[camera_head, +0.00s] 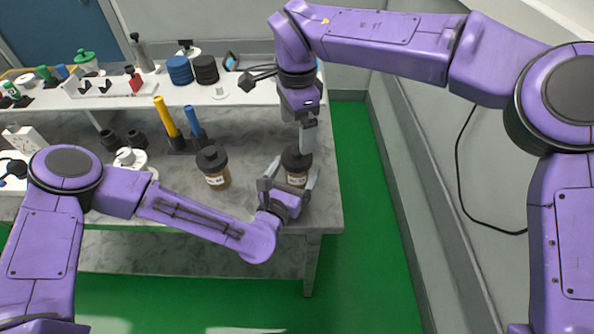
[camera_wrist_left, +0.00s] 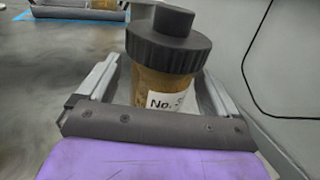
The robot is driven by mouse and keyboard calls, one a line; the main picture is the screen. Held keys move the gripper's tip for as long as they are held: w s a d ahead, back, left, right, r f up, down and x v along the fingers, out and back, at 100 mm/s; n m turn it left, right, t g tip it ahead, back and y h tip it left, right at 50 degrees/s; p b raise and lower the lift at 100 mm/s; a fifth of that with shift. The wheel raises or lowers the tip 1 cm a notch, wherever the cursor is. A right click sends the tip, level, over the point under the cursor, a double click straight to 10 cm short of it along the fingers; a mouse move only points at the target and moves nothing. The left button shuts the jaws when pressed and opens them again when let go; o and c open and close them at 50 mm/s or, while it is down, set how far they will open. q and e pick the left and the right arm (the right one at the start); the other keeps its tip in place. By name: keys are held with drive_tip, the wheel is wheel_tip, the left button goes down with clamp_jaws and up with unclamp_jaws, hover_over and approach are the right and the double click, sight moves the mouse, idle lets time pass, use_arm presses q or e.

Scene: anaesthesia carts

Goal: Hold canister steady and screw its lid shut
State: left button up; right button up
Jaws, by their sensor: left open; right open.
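The canister (camera_head: 297,180) is an amber jar with a white label. It stands upright near the table's right edge with a dark ribbed, knobbed lid (camera_head: 296,160) on top. In the left wrist view the canister (camera_wrist_left: 160,90) stands between the fingers, under its lid (camera_wrist_left: 170,50). My left gripper (camera_head: 292,172) is open, with a finger on each side of the jar; contact cannot be told. My right gripper (camera_head: 308,138) points down from above, its tips beside or over the lid knob. Its fingers overlap in the head view, and whether they touch the lid is unclear.
A second amber jar (camera_head: 214,168) with a dark lid stands to the left. Yellow (camera_head: 167,117) and blue (camera_head: 194,122) upright pieces stand behind it. A raised white shelf (camera_head: 130,97) at the back holds several items. Green floor (camera_head: 350,200) lies right of the table.

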sight(297, 150)
use_arm(q)
drive_tip(key=shift+x, duration=1.1)
clamp_jaws()
use_arm(e)
drive_tip(key=m, duration=0.4)
wheel_tip(297, 150, down, 8)
